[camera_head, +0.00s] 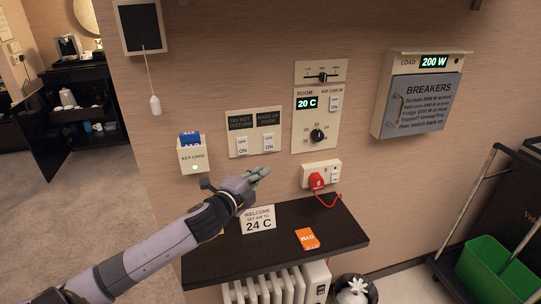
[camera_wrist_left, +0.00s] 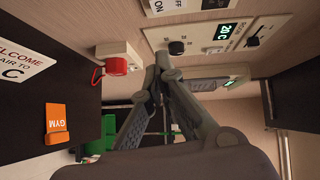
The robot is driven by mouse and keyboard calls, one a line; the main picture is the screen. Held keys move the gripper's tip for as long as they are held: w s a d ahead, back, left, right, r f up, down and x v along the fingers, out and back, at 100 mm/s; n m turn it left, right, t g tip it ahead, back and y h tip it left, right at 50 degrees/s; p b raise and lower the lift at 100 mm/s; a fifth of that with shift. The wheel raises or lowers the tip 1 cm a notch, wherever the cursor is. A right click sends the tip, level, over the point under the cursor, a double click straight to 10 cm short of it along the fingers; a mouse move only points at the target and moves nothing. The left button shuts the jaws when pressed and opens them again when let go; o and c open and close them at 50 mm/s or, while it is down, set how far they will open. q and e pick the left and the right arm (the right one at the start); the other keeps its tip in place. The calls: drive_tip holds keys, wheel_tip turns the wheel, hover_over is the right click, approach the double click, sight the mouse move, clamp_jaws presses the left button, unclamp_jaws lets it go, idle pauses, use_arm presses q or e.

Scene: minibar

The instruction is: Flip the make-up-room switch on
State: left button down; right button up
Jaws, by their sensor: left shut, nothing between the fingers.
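The make-up-room switch (camera_head: 268,142) is a white rocker on the right of a beige wall plate, below a dark panel marked MAKE UP ROOM (camera_head: 268,119). The do-not-disturb switch (camera_head: 242,146) sits to its left, below its own dark panel (camera_head: 241,121). My left gripper (camera_head: 263,172) is shut and empty, just below the plate and apart from the make-up-room switch. In the left wrist view its fingertips (camera_wrist_left: 164,60) meet, and part of a white switch (camera_wrist_left: 166,6) shows at the top edge. My right gripper is not in view.
A key-card holder (camera_head: 194,157) is to the left, a room thermostat (camera_head: 318,119) to the right. A red plug (camera_head: 317,181) with a cord is in the socket below. A dark shelf (camera_head: 215,262) holds a welcome sign (camera_head: 258,219) and an orange card (camera_head: 307,239).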

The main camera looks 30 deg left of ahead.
sight(269, 143)
use_arm(q)
drive_tip(key=w+a+p, duration=0.1)
drive_tip(key=w, duration=0.2)
drive_tip(key=w+a+p, duration=0.1)
drive_tip(key=w, duration=0.3)
drive_tip(key=w+a+f+p, duration=0.1)
drive_tip(key=w, duration=0.2)
drive_tip(key=shift+w+a+f, duration=0.1)
drive_tip(key=shift+w+a, duration=0.25)
drive_tip(key=shift+w, duration=0.05)
drive_tip(key=shift+w+a+f+m+t+b, duration=0.2)
drive_tip(key=shift+w+a+m+t+b, duration=0.15)
drive_tip(key=shift+b, duration=0.9)
drive_tip(key=shift+s, duration=0.1)
